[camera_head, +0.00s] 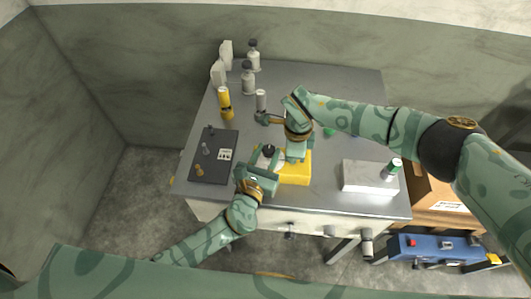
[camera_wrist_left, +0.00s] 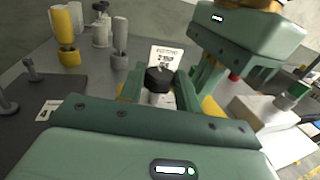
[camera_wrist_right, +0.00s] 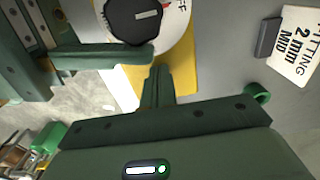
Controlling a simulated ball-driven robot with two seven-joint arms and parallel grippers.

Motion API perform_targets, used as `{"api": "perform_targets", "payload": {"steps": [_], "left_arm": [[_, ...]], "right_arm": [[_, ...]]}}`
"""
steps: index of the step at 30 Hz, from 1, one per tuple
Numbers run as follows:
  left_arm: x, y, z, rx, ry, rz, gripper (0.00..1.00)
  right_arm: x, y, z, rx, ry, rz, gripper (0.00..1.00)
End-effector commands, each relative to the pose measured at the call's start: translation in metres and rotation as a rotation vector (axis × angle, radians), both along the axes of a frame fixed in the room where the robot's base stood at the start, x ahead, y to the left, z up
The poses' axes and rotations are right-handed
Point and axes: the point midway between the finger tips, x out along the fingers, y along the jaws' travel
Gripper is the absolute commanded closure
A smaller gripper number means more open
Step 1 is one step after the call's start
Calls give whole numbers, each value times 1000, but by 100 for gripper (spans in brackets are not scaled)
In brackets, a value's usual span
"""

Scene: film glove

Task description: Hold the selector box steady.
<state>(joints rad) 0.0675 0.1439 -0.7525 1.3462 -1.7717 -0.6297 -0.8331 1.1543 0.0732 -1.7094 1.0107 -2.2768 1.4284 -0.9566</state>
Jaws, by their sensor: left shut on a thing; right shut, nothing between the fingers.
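The selector box is a yellow box (camera_head: 295,176) on the grey table, with a white dial and a black knob (camera_head: 268,150) on top. My left gripper (camera_head: 264,160) reaches in from the front left. Its fingers close around the knob, which shows between them in the left wrist view (camera_wrist_left: 159,78). My right gripper (camera_head: 290,160) points down over the box with its fingers together and empty. In the right wrist view its fingertips (camera_wrist_right: 158,72) overlap the yellow top beside the dial (camera_wrist_right: 180,35). Whether they press on the box I cannot tell.
A dark panel (camera_head: 222,165) with small levers lies left of the box. A yellow cylinder (camera_head: 225,104) and grey bottles (camera_head: 248,80) stand behind. A white block (camera_head: 360,178) with a green-topped can (camera_head: 392,168) is at right. The two grippers are very close together.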

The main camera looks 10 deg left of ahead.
Motion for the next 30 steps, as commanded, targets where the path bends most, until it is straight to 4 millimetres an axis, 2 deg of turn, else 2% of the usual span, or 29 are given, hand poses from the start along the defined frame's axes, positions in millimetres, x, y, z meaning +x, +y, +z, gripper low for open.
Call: {"api": "perform_targets", "payload": {"steps": [1,11,12,13,14,23,26,30], "left_arm": [[-1,-2,-1,-4,1,27,89],[-1,-1,-1,1,1,54,89],[-1,-1,-1,1,1,54,56],[-1,-1,-1,1,1,54,47],[-1,-1,-1,1,1,54,45],[-3,-1,-1,1,1,53,45],[-13,1,-2,1,2,53,45],[-43,7,-2,3,3,52,45]], "right_arm": [[-2,-4,-6,-9,6,-2,100],[-2,-4,-6,-9,6,-2,100],[-2,-4,-6,-9,6,-2,100],[-2,-4,-6,-9,6,-2,100],[-2,-4,-6,-9,6,-2,100],[-2,-4,-6,-9,6,-2,100],[-2,-4,-6,-9,6,-2,100],[-2,-4,-6,-9,6,-2,100]]}}
